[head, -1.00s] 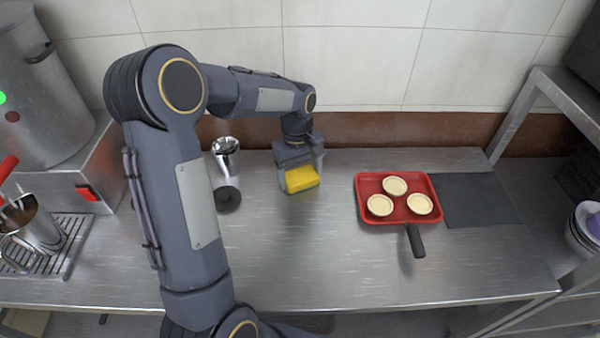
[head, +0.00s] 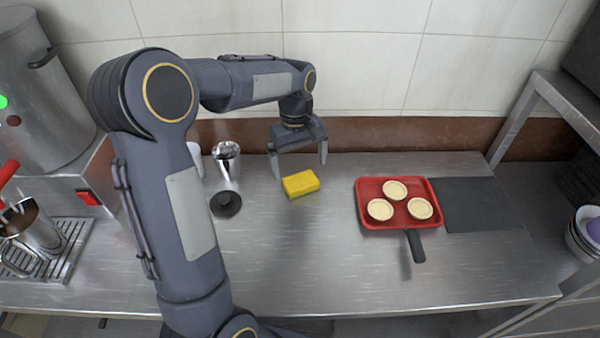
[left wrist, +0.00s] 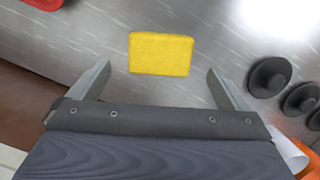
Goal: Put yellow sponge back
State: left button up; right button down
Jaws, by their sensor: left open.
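The yellow sponge (head: 300,183) lies on the steel counter in the head view, left of the red tray. It also shows in the left wrist view (left wrist: 161,54), lying ahead of the fingertips and between their lines. My left gripper (head: 299,168) is open and empty, with its fingers spread wide. It hangs above and behind the sponge, apart from it. In the left wrist view the two fingers (left wrist: 158,77) stand on either side with a gap between them. My right gripper is not in view.
A red tray (head: 371,221) with a black handle holds 3 pale tart shells, beside a dark mat (head: 482,204). A metal shaker (head: 227,160) and a black round piece (head: 226,204) stand left of the sponge. The front middle of the counter (head: 320,260) is clear.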

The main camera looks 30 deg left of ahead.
pick_arm(q)
jog(key=shift+a+r, duration=0.1)
jog(key=shift+r, duration=0.85)
jog(key=s+d+r+m+t+h, duration=0.1)
jog(key=s+d+m+t, duration=0.2)
jog(key=s, duration=0.8)
jog(key=s+d+r+m+t+h, duration=0.1)
jog(key=s+d+m+t, duration=0.2)
jog(key=s, duration=0.8)
jog(key=d+m, duration=0.2)
jog(key=m, duration=0.1)
jog(key=shift+s+r+h, duration=0.15)
jog(key=shift+s+h, duration=0.15)
jog(key=shift+d, duration=0.1)
